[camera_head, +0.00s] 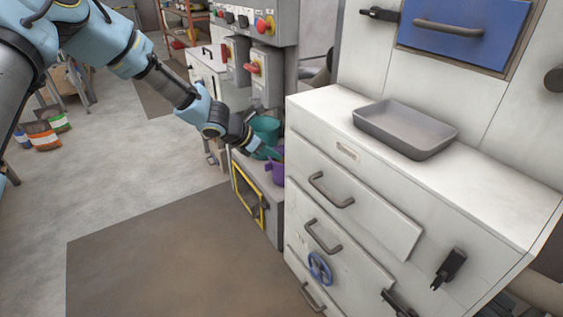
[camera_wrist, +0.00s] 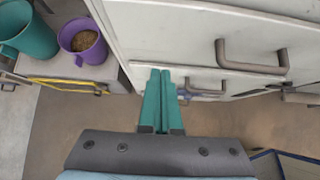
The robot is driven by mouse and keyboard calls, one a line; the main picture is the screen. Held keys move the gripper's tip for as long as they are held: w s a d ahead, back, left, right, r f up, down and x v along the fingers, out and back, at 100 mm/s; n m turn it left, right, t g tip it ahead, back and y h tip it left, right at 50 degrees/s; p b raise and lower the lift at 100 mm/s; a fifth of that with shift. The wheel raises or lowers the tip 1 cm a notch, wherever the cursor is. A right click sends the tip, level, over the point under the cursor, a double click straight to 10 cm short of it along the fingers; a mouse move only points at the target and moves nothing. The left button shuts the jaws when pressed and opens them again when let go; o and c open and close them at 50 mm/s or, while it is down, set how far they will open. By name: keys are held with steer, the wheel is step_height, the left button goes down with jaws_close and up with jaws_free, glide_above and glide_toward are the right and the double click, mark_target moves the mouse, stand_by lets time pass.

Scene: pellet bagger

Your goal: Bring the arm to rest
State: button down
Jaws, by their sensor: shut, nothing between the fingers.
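My blue arm reaches from the upper left of the head view toward the gap beside the white drawer cabinet (camera_head: 345,225). My gripper (camera_head: 270,154) is at its end, near a teal bucket (camera_head: 266,127) and a purple jug (camera_head: 277,171). In the wrist view my gripper (camera_wrist: 161,100) shows two teal fingers side by side, shut and empty. They point along the cabinet front, over the brown floor. The teal bucket (camera_wrist: 28,35) and the purple jug (camera_wrist: 84,42), with brown pellets in it, stand apart from the fingers at the upper left.
A grey tray (camera_head: 405,128) sits on the cabinet top. Drawer handles (camera_head: 331,190) and a blue handwheel (camera_head: 319,267) stick out from the cabinet front. A machine with red switches (camera_head: 264,25) stands behind. The brown floor mat (camera_head: 150,245) is clear.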

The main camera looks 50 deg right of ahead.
steer(key=v, duration=0.4)
steer(key=shift+a+r, duration=0.25)
steer(key=shift+a, duration=0.1)
steer(key=w+a+r+m+t+y, duration=0.2)
steer(key=w+a+r+m, duration=0.3)
steer(key=a, duration=0.8)
steer(key=w+a+m+t+y, duration=0.15)
steer(key=w+a+m, duration=0.4)
steer(key=a, duration=0.85)
steer(key=s+a+r+m+y, duration=0.2)
steer(key=a, duration=1.2)
steer(key=s+a+r+m+y, duration=0.2)
steer(key=a+r+m+y, duration=0.1)
steer(key=a, duration=1.2)
steer(key=shift+a+t, duration=0.2)
steer(key=shift+t, duration=0.25)
